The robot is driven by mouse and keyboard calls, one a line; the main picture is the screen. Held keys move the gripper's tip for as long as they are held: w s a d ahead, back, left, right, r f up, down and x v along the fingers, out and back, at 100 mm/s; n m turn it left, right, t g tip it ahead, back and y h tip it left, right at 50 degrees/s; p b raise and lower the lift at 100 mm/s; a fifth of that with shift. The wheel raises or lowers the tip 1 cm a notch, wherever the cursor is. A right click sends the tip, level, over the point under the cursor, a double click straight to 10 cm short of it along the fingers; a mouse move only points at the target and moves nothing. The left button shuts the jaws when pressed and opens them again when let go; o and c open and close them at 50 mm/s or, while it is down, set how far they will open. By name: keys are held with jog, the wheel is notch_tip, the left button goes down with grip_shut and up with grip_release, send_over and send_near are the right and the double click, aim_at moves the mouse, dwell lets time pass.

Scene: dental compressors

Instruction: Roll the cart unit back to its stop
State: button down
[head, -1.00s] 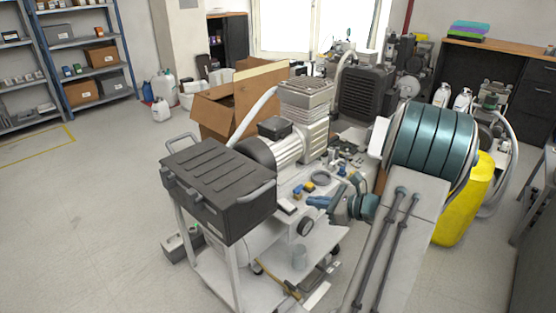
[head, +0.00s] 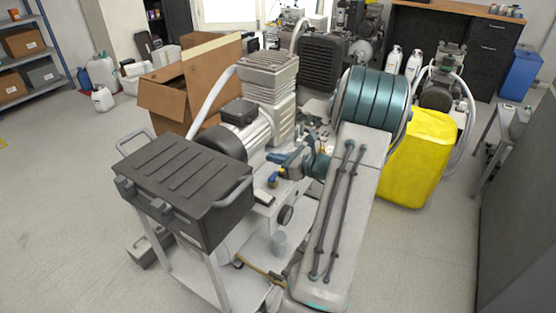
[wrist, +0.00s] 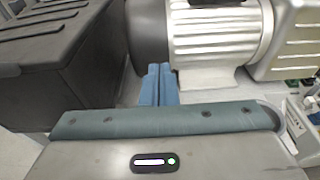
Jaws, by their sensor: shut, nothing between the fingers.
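The cart unit (head: 250,222) stands in the middle of the head view, a white wheeled frame with a lower shelf. It carries a dark grey ribbed box (head: 185,175) with handles and a silver compressor motor (head: 238,138), also seen in the wrist view (wrist: 215,38). My gripper (head: 274,157) is over the cart's right part, pointing left at the motor. In the wrist view its blue fingers (wrist: 158,84) are together and empty, just in front of the motor and right of the box. Whether they touch the motor cannot be told. My arm hides the cart's right side.
An open cardboard box (head: 190,90) stands behind the cart. A yellow container (head: 418,160) stands right of my arm, and a grey cabinet (head: 520,225) fills the right edge. Floor is clear on the left and at the lower right.

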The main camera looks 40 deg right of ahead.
aim_at(243, 151)
jog(key=b+x, duration=0.1)
jog(key=x, duration=0.8)
jog(key=shift+w+a+f+b, duration=0.1)
jog(key=shift+w+b, duration=0.05)
jog(key=shift+b, duration=0.2)
